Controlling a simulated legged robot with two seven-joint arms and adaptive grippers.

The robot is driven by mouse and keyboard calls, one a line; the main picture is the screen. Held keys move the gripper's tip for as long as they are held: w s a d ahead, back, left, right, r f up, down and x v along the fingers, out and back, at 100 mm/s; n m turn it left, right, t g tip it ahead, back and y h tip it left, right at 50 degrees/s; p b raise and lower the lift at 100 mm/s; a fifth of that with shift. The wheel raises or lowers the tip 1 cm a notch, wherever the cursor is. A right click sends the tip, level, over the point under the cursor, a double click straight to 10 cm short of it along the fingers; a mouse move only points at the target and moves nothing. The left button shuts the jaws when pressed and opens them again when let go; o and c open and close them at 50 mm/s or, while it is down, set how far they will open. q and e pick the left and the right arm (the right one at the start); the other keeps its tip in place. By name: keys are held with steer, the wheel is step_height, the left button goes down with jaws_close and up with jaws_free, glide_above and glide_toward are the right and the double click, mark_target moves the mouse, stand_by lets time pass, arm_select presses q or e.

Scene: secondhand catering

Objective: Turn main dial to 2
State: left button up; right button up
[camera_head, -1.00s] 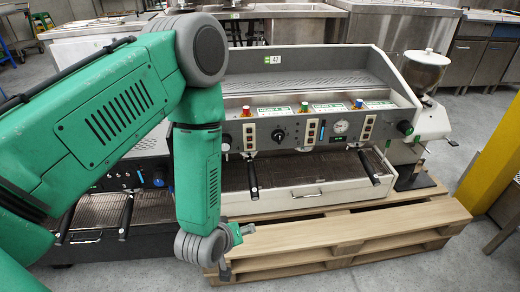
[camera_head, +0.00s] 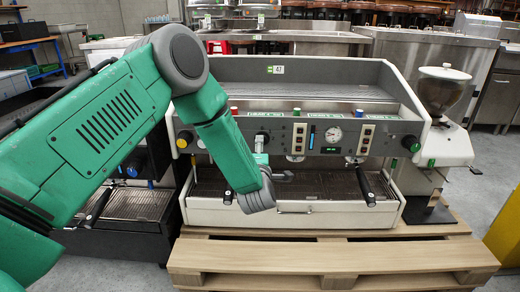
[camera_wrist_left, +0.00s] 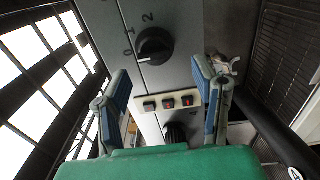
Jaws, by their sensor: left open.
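The main dial (camera_wrist_left: 155,46) is a round black knob on the grey front panel, with 0, 1 and 2 printed beside it. A pale mark on its lower-left side lies toward the 0. My left gripper (camera_wrist_left: 160,78) is open, its two blue-padded fingers apart and empty. The dial shows just beyond the gap between the fingertips, and I see no contact. In the head view my left gripper (camera_head: 264,150) is up at the espresso machine's panel and largely hides the dial area. My right gripper is out of view.
The espresso machine (camera_head: 240,212) stands on a wooden pallet (camera_head: 330,262). Red-lit switches (camera_wrist_left: 168,102) and a second black knob (camera_wrist_left: 175,132) lie near the fingers. Portafilter handles (camera_head: 365,187) stick out below the panel. A grinder (camera_head: 440,145) stands at the right.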

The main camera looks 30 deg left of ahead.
mark_target(265, 141)
arm_select(q)
steer(key=w, duration=0.2)
steer(key=w+b, duration=0.1)
steer(key=shift+w+a+r, duration=0.15)
steer(key=shift+w+r, duration=0.1)
steer(key=shift+r, duration=0.05)
steer(key=shift+w+a, duration=0.2)
steer(key=shift+w, duration=0.05)
steer(key=shift+w+a+f, duration=0.1)
steer(key=shift+a, duration=0.25)
steer(key=shift+a+f, duration=0.2)
steer(key=shift+a, duration=0.4)
steer(key=shift+d+r, duration=0.15)
steer(key=shift+d, duration=0.25)
steer(key=c, duration=1.1)
steer(key=shift+d, duration=0.2)
steer(key=shift+c, duration=0.2)
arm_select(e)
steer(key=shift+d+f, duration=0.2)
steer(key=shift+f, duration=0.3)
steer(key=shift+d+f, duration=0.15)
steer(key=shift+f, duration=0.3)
arm_select(q)
steer(key=shift+a, duration=0.1)
